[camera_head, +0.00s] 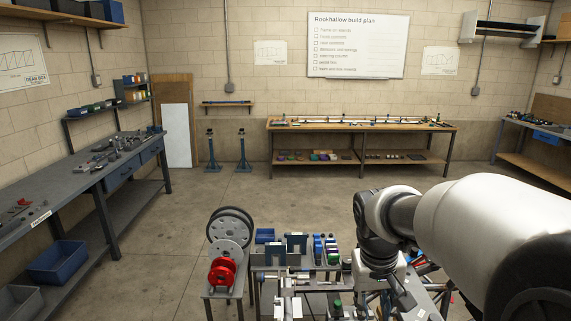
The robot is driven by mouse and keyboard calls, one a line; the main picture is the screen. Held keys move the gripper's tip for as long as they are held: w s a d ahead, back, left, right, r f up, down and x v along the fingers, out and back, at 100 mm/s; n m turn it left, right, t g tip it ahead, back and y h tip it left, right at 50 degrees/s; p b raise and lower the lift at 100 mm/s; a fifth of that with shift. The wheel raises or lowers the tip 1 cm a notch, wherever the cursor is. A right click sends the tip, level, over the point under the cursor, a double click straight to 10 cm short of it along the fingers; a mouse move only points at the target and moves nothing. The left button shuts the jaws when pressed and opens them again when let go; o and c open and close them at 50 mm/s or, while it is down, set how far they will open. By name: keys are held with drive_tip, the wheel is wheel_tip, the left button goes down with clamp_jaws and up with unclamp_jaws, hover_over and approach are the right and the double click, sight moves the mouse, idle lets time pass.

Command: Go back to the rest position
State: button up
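My arm reaches in from the right edge, large and white with dark joints. It bends down at the wrist, and my gripper (404,298) is low in the picture, just right of the middle, over the tube chassis (431,268). The wrist and the chassis tubes clutter this spot, so I cannot tell whether the fingers are open or hold anything. Much of the chassis is hidden behind my arm or cut off by the bottom edge.
A small table (270,259) with blue and green parts stands left of my wrist, beside a stand with wheels and a red disc (222,271). A long workbench (75,183) lines the left wall; another bench (362,126) stands at the back. The middle floor (290,195) is clear.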

drive_tip(key=s+a+f+t+b, duration=0.1)
drive_tip(key=s+a+b, duration=0.1)
drive_tip(key=s, duration=0.8)
drive_tip(key=s+a+t+y+b, duration=0.1)
drive_tip(key=s+a+t+b, duration=0.1)
drive_tip(key=s, duration=0.9)
drive_tip(key=shift+f+y+b, duration=0.3)
drive_tip(key=shift+f+b, duration=0.1)
drive_tip(key=shift+b, duration=0.05)
drive_tip(key=shift+a, duration=0.1)
drive_tip(key=shift+c, duration=0.5)
idle(0.8)
